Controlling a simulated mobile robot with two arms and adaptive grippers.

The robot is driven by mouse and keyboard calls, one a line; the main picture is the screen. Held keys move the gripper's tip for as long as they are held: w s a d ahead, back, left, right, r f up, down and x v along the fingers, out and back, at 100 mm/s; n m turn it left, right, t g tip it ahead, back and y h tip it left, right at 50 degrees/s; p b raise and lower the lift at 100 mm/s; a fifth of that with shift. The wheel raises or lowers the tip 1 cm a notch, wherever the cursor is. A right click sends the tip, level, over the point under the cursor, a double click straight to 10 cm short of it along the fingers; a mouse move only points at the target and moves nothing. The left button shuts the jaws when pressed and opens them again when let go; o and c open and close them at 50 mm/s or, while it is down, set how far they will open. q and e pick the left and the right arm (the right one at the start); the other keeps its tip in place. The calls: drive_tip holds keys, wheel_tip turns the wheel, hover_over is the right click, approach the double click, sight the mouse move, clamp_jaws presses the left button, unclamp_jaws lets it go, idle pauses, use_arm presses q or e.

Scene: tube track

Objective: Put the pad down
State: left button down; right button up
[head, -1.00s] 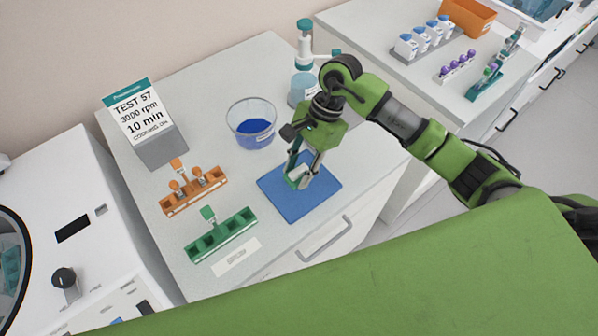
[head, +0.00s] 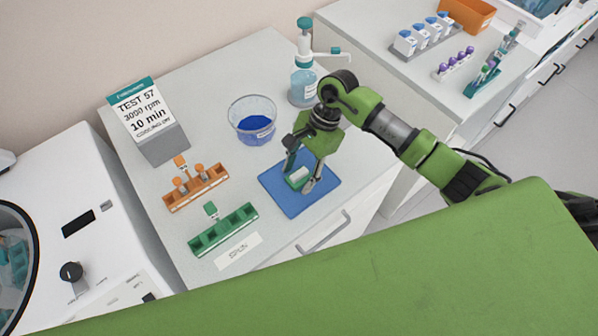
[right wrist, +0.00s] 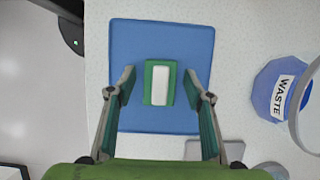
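The pad (head: 297,178), green with a white block on top, lies on the blue mat (head: 315,203) in the head view. In the right wrist view the pad (right wrist: 159,84) sits near the middle of the mat (right wrist: 160,38). My right gripper (head: 301,178) is above the mat with its fingers apart on either side of the pad. The right wrist view shows clear gaps between the pad and both fingertips of the gripper (right wrist: 161,88). My left gripper is not in view.
A bowl with blue contents (head: 254,122) and a pump bottle (head: 303,83) stand behind the mat. An orange rack (head: 196,190) and a green rack (head: 224,231) stand to its left. A "TEST 57" sign (head: 148,119) is at the back left. Bare counter surrounds the mat.

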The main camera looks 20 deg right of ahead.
drive_tip(key=shift+r, duration=0.1)
drive_tip(key=shift+r+p, duration=0.2)
drive_tip(key=shift+p, duration=0.2)
drive_tip(key=b+v, duration=0.4)
drive_tip(key=v, duration=0.7)
drive_tip(key=shift+r, duration=0.4)
drive_tip(key=shift+s+d+f, duration=0.1)
drive_tip(key=shift+f, duration=0.05)
